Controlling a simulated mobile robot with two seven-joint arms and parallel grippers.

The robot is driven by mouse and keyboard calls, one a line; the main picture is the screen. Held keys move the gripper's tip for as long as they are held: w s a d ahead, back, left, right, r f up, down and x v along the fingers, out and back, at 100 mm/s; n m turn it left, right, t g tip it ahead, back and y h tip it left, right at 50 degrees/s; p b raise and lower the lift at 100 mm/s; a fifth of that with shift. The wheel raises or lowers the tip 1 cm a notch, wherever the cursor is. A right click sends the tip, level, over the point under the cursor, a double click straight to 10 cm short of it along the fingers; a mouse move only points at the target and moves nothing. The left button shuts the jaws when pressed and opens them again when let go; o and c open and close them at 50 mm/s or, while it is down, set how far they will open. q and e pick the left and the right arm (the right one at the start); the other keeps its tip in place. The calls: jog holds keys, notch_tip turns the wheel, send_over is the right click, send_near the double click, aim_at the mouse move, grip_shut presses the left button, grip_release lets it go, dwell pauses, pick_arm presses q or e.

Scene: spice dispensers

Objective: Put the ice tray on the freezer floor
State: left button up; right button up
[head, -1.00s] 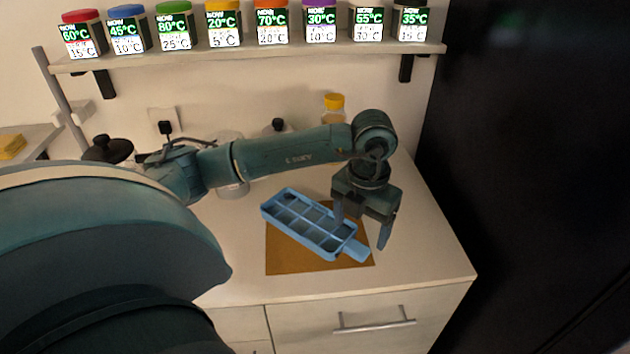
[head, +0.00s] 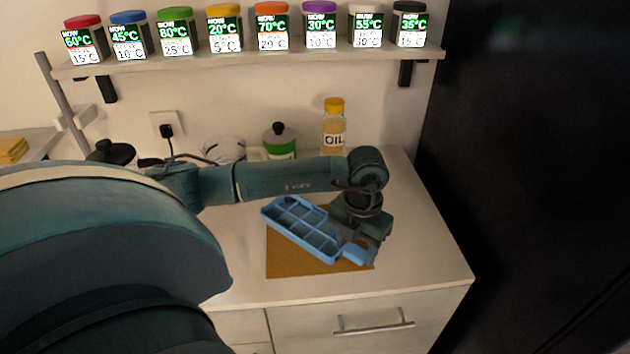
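The light blue ice tray (head: 303,231), divided into several compartments, lies slanted on the brown mat (head: 290,264) on the counter. Its handle (head: 356,256) points to the lower right. My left gripper (head: 358,251) is low at the handle end, with its fingers apart on either side of the handle. It partly hides that end, and whether the fingers touch the handle is not clear. My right gripper is not in view. No freezer floor is visible.
A tall dark surface (head: 530,180) stands right of the counter (head: 425,250). Behind my arm are an oil bottle (head: 333,128) and a green-banded jar (head: 279,142). A shelf (head: 250,57) above holds several labelled spice dispensers. The counter's right part is clear.

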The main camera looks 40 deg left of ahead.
pick_arm(q)
jog(key=c, duration=1.1)
jog(key=shift+o, duration=0.2)
jog(key=shift+r, duration=0.2)
